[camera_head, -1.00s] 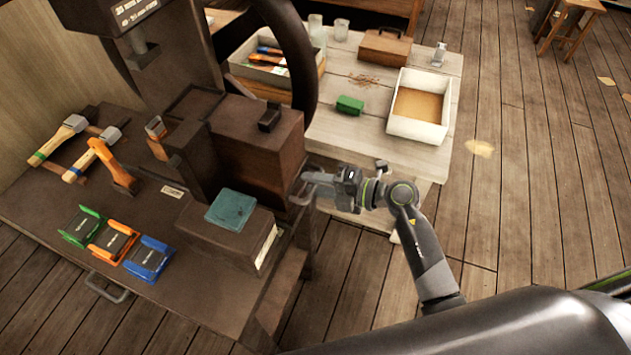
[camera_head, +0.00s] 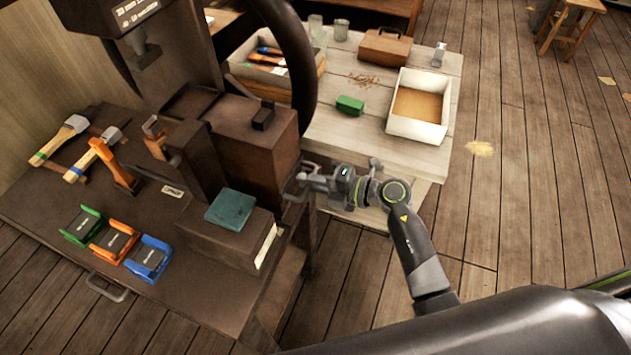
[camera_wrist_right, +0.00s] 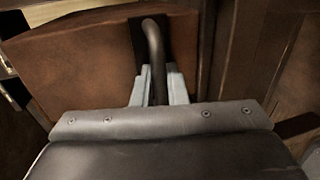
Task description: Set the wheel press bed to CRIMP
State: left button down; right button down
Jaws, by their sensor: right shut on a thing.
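The wheel press (camera_head: 255,150) is a brown block machine on the dark workbench, with a large dark handwheel (camera_head: 295,65) rising above it. My right gripper (camera_head: 298,188) is at the right side of the press. In the right wrist view its two pale fingers (camera_wrist_right: 157,88) are closed around a dark curved handle (camera_wrist_right: 153,45) that stands out from the brown press side. A teal block (camera_head: 230,207) lies on the lower step in front of the press. A small label (camera_head: 173,191) is on the bench beside it, too small to read. My left gripper is not in view.
Green (camera_head: 83,225), orange (camera_head: 113,240) and blue (camera_head: 148,258) holders sit at the bench's front left. Hammers (camera_head: 92,152) lie behind them. A pale table (camera_head: 350,135) with a white box (camera_head: 418,107) stands behind my right arm.

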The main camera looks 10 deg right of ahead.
jog(key=x, duration=0.2)
jog(key=r+x, duration=0.1)
jog(key=x, duration=0.2)
jog(key=p+x, duration=0.1)
jog(key=x, duration=0.2)
jog(key=shift+a+r, duration=0.1)
jog(key=shift+r, duration=0.25)
jog(key=c, duration=1.9)
grip_release()
jog(key=o, duration=0.4)
jog(key=shift+w+a, duration=0.15)
jog(key=shift+c, duration=0.2)
jog(key=b+v, duration=0.1)
jog(key=v, duration=1.6)
